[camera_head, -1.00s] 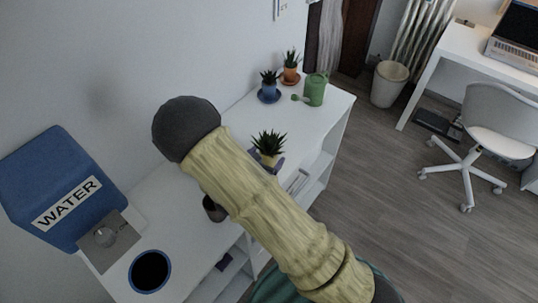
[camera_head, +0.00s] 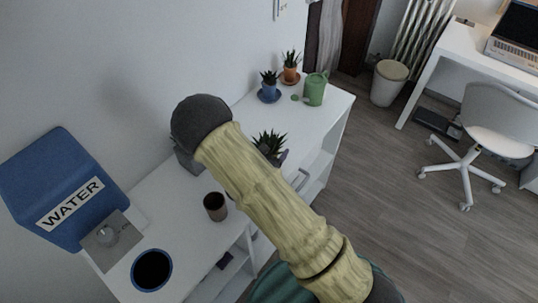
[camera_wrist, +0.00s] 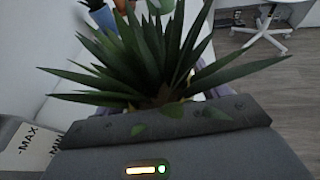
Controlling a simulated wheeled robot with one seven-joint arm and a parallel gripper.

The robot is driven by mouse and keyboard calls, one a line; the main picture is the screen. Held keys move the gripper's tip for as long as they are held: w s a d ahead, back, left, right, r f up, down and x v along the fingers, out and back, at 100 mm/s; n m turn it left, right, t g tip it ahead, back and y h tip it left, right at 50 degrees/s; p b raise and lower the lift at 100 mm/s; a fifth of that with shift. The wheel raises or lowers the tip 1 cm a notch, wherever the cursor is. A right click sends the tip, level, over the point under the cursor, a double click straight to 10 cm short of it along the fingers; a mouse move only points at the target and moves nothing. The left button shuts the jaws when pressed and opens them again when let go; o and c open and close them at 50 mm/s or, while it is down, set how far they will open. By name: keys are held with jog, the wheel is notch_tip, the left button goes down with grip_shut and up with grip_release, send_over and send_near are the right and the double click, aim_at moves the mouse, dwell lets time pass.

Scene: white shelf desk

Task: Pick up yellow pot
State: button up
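The spiky green plant (camera_head: 268,143) of the yellow pot stands on the white shelf desk (camera_head: 180,215), behind my arm in the head view. My arm hides most of the pot there. In the wrist view the plant (camera_wrist: 150,55) fills the upper middle, very close. Only small patches of the yellow pot (camera_wrist: 200,97) show under its leaves. My gripper (camera_wrist: 162,125) is right in front of the plant, its dark body across the bottom of the wrist view. Its fingers are hidden, so I cannot tell whether they are open or touch the pot.
A dark cup (camera_head: 215,206) and a blue water container (camera_head: 60,190) stand on the desk's near left. A blue pot (camera_head: 269,92), an orange pot (camera_head: 290,75) and a green watering can (camera_head: 315,90) are at its far end. A wall runs along the left.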

jog(key=c, duration=1.1)
jog(key=shift+r, duration=0.1)
notch_tip(320, 180, up, 9)
jog(key=shift+f, duration=0.1)
jog(key=shift+d+r, duration=0.1)
jog(key=shift+r, duration=0.4)
